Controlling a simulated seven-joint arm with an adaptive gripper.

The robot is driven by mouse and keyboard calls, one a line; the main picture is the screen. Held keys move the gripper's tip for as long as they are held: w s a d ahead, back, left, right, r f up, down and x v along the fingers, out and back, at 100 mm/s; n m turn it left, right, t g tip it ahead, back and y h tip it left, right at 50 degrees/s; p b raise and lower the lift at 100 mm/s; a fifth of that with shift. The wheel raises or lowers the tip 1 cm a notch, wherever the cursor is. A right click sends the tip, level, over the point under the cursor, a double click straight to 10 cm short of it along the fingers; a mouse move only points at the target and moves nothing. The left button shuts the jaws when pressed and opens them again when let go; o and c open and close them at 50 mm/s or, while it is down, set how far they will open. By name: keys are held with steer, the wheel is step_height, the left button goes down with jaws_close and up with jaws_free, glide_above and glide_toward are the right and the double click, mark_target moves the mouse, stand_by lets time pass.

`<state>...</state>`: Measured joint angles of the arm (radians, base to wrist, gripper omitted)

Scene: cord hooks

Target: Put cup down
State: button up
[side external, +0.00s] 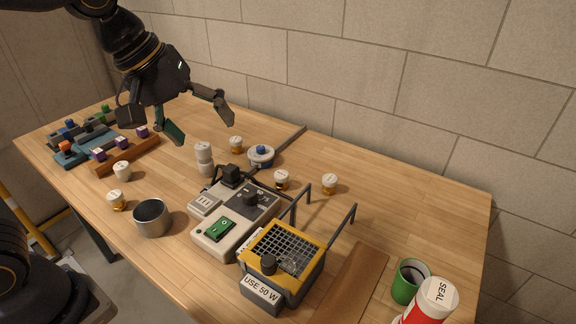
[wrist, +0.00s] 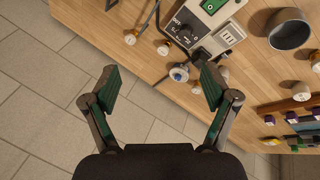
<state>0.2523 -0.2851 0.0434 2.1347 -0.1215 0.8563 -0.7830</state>
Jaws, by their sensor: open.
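A grey metal cup (side external: 152,218) stands upright on the wooden table near its front edge, and it also shows at the top right of the wrist view (wrist: 290,32). A green cup (side external: 409,283) with dark contents stands at the right end of the table in the side view. My gripper (side external: 199,124) is open and empty, raised above the back part of the table. In the wrist view its fingers (wrist: 161,80) are spread wide with nothing between them. It is well apart from both cups.
A control box (side external: 225,220) and a yellow-framed heater (side external: 285,253) fill the middle. Several small capped jars, a round blue-knobbed piece (side external: 261,156) and a stacked white piece (side external: 204,158) surround them. A red-and-white SEAL container (side external: 432,300) stands beside the green cup. A wall runs behind.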

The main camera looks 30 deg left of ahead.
steer(key=s+a+f+m+t+y, duration=0.1)
steer(key=s+a+f+m+y, duration=0.1)
steer(key=s+a+m, duration=0.5)
steer(key=s+a+f, duration=0.1)
steer(key=s, duration=0.3)
steer(key=shift+a, duration=0.35)
stand_by(0.4)
